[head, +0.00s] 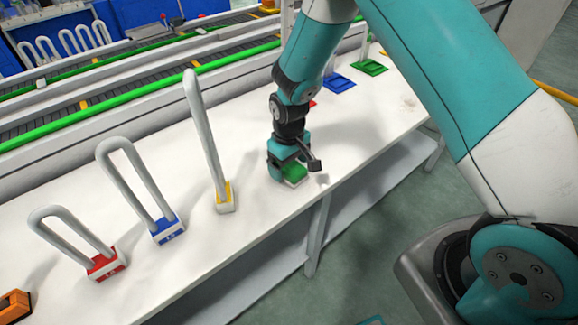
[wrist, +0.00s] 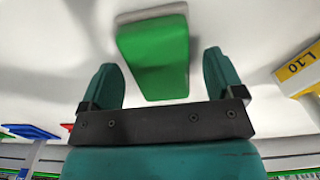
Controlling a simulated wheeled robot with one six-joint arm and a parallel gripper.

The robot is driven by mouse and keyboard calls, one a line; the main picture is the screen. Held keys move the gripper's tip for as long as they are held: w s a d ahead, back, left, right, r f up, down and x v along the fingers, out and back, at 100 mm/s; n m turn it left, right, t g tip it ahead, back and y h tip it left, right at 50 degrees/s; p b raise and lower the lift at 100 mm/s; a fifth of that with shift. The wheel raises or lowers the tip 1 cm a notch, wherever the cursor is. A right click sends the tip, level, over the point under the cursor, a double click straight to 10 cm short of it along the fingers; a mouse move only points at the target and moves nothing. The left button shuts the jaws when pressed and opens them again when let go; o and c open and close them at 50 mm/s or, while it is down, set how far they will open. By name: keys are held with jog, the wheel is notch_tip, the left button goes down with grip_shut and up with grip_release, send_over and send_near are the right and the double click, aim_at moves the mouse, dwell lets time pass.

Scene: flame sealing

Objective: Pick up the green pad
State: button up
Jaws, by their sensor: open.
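The green pad (head: 294,174) is a small block with a green top and a pale edge. It is on the white table (head: 330,175) near the front edge. In the wrist view the pad (wrist: 155,62) lies ahead of my gripper, and its near end is between the two teal fingers (wrist: 160,82). A gap shows on each side of it. In the head view my gripper (head: 286,176) is low over the table at the pad and hides part of it. The jaws are open and hold nothing.
Looped white tubes stand in a yellow base (head: 225,197), a blue base (head: 167,228) and a red base (head: 106,263) to the left. Blue (head: 338,83) and green (head: 370,67) flat holders lie behind my arm. A conveyor (head: 100,85) runs along the back.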

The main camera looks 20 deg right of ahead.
jog(key=shift+f, duration=0.3)
jog(key=c, duration=0.9)
jog(key=shift+r, duration=0.15)
notch_tip(320, 180, up, 20)
jog(key=b, duration=0.1)
